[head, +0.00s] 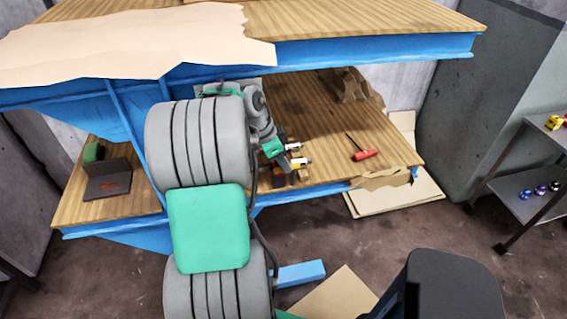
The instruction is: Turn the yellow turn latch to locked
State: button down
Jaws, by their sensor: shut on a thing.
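My gripper (290,153) is at the end of my arm, low over the wooden lower shelf of the blue bench. It is shut on a small yellow part, which appears to be the yellow turn latch (302,161). The latch is very small here and partly covered by the gripper. Its angle, and whether it stands at locked, cannot be told. A dark and orange-brown block (284,179) shows just below the gripper, near the shelf's front edge. My arm hides much of what lies behind and to the left.
A red-handled screwdriver (365,155) lies on the shelf (310,110) to the right of my gripper. A dark grey bracket-like object (107,178) stands at the left. The upper bench top (370,18) overhangs the shelf. A rack (535,165) with small coloured items stands far right.

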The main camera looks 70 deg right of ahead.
jog(key=c, duration=1.4)
grip_release()
